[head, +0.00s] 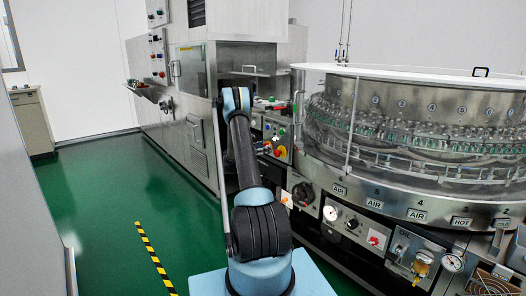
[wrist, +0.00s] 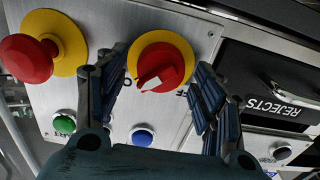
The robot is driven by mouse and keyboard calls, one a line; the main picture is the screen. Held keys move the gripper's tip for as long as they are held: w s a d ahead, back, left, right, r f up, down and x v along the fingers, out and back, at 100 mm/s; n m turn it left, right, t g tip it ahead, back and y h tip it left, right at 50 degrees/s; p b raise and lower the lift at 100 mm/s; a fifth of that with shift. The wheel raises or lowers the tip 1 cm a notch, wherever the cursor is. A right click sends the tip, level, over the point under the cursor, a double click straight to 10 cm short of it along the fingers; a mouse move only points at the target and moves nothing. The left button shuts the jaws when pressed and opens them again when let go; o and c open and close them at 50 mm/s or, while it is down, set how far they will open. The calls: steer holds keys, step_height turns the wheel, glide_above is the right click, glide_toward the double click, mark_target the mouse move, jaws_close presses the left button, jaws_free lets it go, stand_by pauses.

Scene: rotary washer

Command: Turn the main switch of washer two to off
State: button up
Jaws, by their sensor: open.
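In the wrist view, the red main switch (wrist: 163,68) is a rotary knob on a round yellow plate, on a metal panel (wrist: 105,100). A white mark shows on the knob's lower left part. Lettering on the panel beside the plate is mostly hidden by the right finger. My gripper (wrist: 163,64) is open, with one finger on each side of the switch. I cannot tell whether either finger touches it. In the head view, my arm reaches toward the control panel (head: 283,152), and my gripper is hidden behind it.
A red mushroom button (wrist: 25,58) on yellow sits left of the switch. A green button (wrist: 65,124) and a blue button (wrist: 143,135) lie below. A REJECTS compartment (wrist: 275,90) is to the right. The glass-covered washer carousel (head: 420,115) stands right of my arm; green floor (head: 120,190) is clear.

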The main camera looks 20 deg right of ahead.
steer(key=c, duration=1)
